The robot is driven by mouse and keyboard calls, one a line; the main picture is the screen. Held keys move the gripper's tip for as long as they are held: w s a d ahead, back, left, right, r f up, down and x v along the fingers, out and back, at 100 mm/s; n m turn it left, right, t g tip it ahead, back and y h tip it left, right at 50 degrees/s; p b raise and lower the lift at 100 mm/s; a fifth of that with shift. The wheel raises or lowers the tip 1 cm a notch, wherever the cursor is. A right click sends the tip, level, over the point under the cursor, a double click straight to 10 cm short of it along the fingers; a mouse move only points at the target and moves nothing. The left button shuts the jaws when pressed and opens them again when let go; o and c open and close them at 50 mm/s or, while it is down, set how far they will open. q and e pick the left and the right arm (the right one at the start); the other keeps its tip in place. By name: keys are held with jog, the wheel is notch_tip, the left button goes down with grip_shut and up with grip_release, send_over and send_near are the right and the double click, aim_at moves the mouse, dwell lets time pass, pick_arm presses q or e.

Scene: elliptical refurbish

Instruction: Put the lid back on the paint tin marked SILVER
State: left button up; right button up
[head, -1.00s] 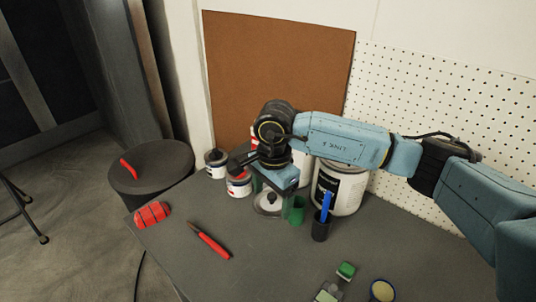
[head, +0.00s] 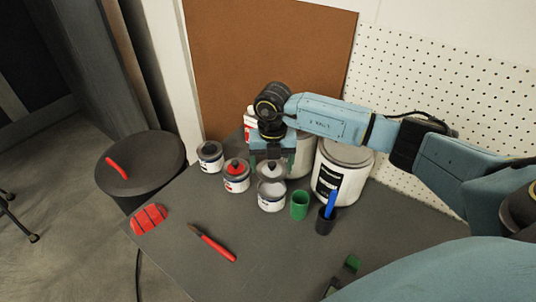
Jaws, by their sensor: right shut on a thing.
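A white paint tin (head: 271,200) stands in the front of the row of small tins, its top grey. Its label is too small to read. My right gripper (head: 271,160) is directly over this tin, pointing down, and is shut on a small grey lid (head: 271,169) by its knob. The lid is at or just above the tin's rim; I cannot tell whether they touch. Beside it stand a tin with a red top and dark knob (head: 236,176) and a tin with a dark knob (head: 210,156).
A green cup (head: 299,205) and a dark cup with a blue pen (head: 325,222) stand close to the right. A large white can (head: 341,172) is behind them. A red-handled brush (head: 212,243) and red block (head: 149,219) lie in front and left. A dark stool (head: 140,165) stands beyond the table.

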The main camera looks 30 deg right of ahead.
jog(key=shift+w+d+f+m, duration=0.1)
jog(key=shift+f+m, duration=0.05)
jog(key=shift+m, duration=0.25)
notch_tip(320, 180, down, 2)
jog(key=shift+f+b, duration=0.15)
jog(key=shift+b, duration=0.9)
notch_tip(320, 180, down, 3)
jog(key=b, duration=0.2)
jog(key=shift+f+b, duration=0.15)
jog(key=shift+b, duration=0.15)
jog(key=shift+f, duration=0.2)
pick_arm(q)
jog(key=a+f, duration=0.4)
jog(key=shift+a+f+y, duration=0.2)
jog(key=shift+f+y, duration=0.1)
jog(key=shift+f, duration=0.1)
jog(key=shift+w+d+r, duration=0.1)
jog(key=shift+d, duration=0.05)
jog(key=shift+r, duration=0.2)
pick_arm(e)
jog(key=shift+f, duration=0.2)
